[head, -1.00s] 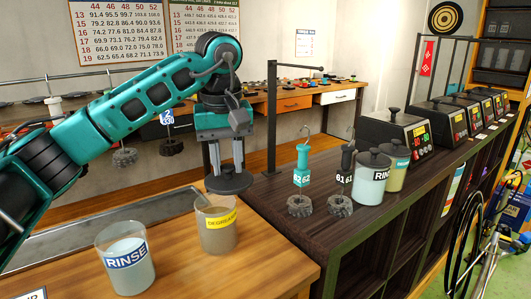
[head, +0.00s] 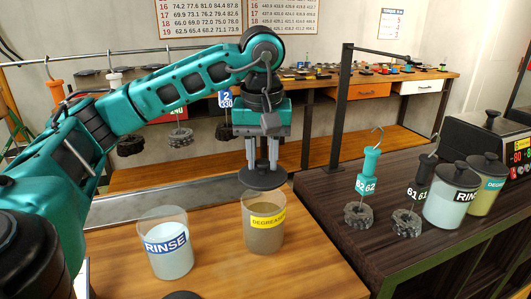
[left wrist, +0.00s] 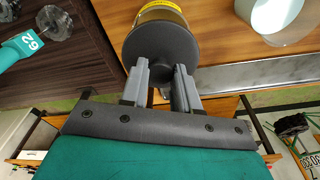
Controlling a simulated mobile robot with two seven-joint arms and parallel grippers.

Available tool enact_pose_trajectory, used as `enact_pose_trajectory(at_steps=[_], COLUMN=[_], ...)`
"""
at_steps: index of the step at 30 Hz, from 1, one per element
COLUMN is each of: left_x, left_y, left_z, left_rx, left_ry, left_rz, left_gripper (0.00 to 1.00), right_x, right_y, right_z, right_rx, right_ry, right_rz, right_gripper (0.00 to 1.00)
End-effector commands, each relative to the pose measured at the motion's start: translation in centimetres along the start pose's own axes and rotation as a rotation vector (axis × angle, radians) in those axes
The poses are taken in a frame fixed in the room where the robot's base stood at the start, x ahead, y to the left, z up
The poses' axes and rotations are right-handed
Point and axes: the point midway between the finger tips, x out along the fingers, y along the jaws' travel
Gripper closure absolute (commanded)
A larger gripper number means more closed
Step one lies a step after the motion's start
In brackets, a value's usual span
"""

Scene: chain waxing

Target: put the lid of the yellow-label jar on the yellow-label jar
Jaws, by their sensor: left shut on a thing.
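The yellow-label jar (head: 264,236) stands on the wooden bench, marked DEGREASER and filled with brown liquid. My left gripper (head: 263,166) is shut on the knob of a dark round lid (head: 262,179) and points down. The left wrist view also shows the lid (left wrist: 160,48) between the jar and the gripper (left wrist: 161,84), hiding most of the jar (left wrist: 163,8). My right gripper is not in view.
An open RINSE jar (head: 168,250) stands to the left on the bench.

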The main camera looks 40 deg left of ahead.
Motion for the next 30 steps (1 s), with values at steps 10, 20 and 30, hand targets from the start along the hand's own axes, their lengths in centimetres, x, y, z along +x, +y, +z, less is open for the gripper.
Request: enact_pose_trajectory(at_steps=[10,20,30], left_x=[3.1,5.1,5.1], left_y=[0.0,0.0,0.0], left_z=[0.4,0.6,0.6], left_rx=[0.000,0.000,0.000], left_ry=[0.001,0.000,0.001], left_rz=[0.001,0.001,0.001], left_gripper=[0.99,0.99,0.99], right_x=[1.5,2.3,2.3], right_y=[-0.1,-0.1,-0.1], right_z=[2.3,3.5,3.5], right_rx=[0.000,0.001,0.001], right_ry=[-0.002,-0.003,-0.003], right_rz=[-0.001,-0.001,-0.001], right_gripper=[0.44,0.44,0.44])
